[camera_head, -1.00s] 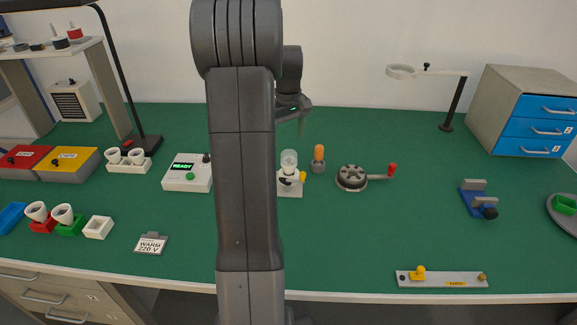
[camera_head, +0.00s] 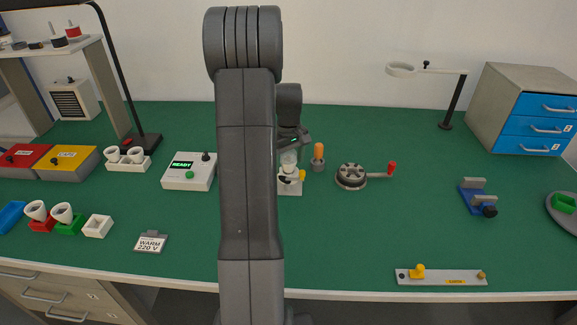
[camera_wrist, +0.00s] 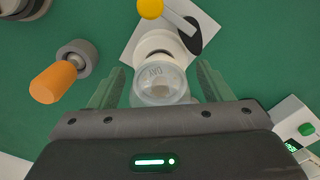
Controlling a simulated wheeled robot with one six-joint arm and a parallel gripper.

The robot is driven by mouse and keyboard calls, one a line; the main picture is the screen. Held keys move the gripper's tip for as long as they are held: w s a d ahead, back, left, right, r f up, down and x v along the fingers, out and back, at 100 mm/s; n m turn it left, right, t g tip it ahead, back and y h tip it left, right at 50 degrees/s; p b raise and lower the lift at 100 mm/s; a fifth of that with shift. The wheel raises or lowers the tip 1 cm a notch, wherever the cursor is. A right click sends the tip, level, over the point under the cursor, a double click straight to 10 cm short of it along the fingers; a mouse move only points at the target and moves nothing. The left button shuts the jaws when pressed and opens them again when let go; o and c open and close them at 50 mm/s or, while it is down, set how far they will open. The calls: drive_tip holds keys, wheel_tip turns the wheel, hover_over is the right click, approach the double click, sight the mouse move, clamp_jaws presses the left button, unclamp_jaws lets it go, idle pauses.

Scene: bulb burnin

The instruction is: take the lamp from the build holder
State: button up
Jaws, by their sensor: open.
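The lamp is a clear glass bulb (camera_wrist: 160,80) seen nearly end-on in the wrist view, with small lettering on its top. In the head view the holder (camera_head: 290,187) is just right of my arm, and the lamp (camera_head: 288,158) shows partly beneath my gripper. My gripper (camera_wrist: 160,85) is open, with one green-tinted finger on each side of the bulb.
An orange-handled tool in a grey cup (camera_head: 318,158) stands close right of the holder. A grey round fixture with a red-knobbed crank (camera_head: 352,176) is farther right. The READY tester box (camera_head: 189,172) stands left of my arm. The front middle of the green mat is clear.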

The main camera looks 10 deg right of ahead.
drive_tip(key=c, duration=1)
wheel_tip(320, 180, up, 10)
drive_tip(key=shift+r+p, duration=2.1)
drive_tip(key=shift+r, duration=0.2)
